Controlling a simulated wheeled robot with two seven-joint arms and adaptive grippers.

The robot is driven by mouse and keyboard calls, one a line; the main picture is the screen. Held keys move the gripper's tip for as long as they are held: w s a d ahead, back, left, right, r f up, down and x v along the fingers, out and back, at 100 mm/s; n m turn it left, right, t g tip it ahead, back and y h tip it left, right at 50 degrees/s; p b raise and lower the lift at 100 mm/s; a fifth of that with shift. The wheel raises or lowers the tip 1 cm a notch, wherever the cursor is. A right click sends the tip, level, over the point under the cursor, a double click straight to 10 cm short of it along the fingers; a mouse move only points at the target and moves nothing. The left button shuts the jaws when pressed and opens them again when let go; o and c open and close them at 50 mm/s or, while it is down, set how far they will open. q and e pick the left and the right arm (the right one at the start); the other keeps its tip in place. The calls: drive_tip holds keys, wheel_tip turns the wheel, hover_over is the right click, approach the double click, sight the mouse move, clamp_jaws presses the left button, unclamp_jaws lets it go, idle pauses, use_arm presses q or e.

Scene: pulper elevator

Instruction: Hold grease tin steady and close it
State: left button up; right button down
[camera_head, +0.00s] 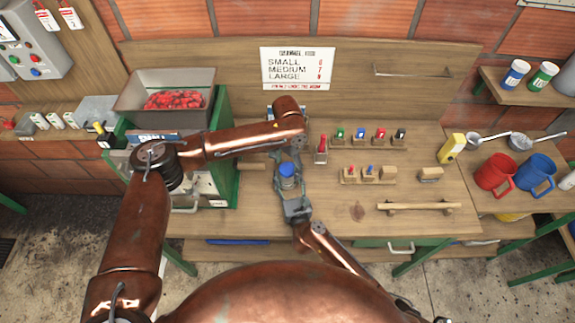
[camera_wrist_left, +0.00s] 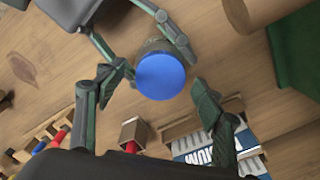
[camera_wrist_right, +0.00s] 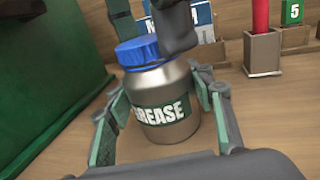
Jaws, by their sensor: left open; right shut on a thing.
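The grease tin (camera_wrist_right: 168,108) is a silver jar with a green GREASE label, upright on the wooden bench. Its blue lid (camera_head: 287,170) sits on its top; I cannot tell how tight it is. The lid shows from above in the left wrist view (camera_wrist_left: 161,76). My right gripper (camera_wrist_right: 165,110) is shut on the tin's body, one finger on each side. My left gripper (camera_wrist_left: 155,95) is open above the tin, its fingers spread either side of the lid and apart from it. One dark left finger partly covers the lid in the right wrist view.
Small coloured pieces in wooden holders (camera_head: 368,135) stand right of the tin. A wooden bar handle (camera_head: 418,206) lies further right, near red (camera_head: 494,174) and blue mugs (camera_head: 537,174). A green machine with a hopper of red berries (camera_head: 173,100) stands left.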

use_arm(q)
drive_tip(key=shift+r, duration=0.1)
wheel_tip(320, 180, up, 12)
idle(0.6)
use_arm(e)
drive_tip(key=c, duration=0.9)
unclamp_jaws()
drive_tip(key=shift+o, duration=0.2)
drive_tip(key=v, duration=1.2)
